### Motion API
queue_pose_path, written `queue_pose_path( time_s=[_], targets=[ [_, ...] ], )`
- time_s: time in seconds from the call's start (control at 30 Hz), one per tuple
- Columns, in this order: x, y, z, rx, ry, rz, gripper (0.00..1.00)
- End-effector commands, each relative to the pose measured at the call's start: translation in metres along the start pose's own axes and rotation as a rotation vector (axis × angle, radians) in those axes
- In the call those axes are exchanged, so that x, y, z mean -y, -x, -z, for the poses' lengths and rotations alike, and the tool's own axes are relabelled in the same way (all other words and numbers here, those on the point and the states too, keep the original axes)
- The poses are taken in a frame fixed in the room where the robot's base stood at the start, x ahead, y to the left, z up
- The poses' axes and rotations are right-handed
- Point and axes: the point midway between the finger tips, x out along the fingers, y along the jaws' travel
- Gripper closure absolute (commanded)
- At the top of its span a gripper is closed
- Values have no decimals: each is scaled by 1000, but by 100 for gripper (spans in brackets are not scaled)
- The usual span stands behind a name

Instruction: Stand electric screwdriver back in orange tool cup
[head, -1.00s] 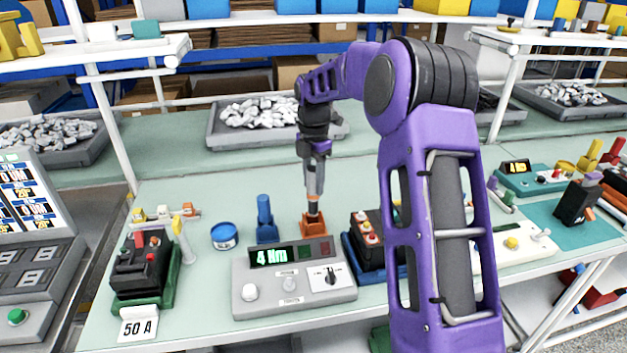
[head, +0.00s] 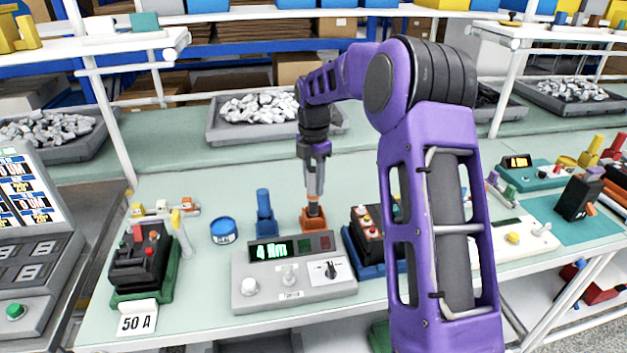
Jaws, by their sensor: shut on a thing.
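The orange tool cup (head: 314,222) stands on the pale green bench, behind the grey panel with the green display. My gripper (head: 314,194) points straight down above this cup, with its jaws shut on the electric screwdriver (head: 313,209). Only a short orange and dark part of the screwdriver shows between the jaws and the cup. It looks upright, and its lower end is hidden at or inside the cup. I cannot tell whether it rests on the cup's bottom.
A blue holder with a blue-handled tool (head: 264,207) stands just left of the cup. A blue round tin (head: 223,231) is further left. The grey panel (head: 293,283) is in front. A dark breaker unit on a blue base (head: 369,240) stands close on the right.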

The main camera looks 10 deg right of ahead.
Motion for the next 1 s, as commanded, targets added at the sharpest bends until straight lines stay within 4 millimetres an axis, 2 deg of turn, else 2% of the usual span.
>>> queue_pose_path(
  time_s=[1.0],
  targets=[
    [0,-25,0,1,0,-1,100]
  ],
)
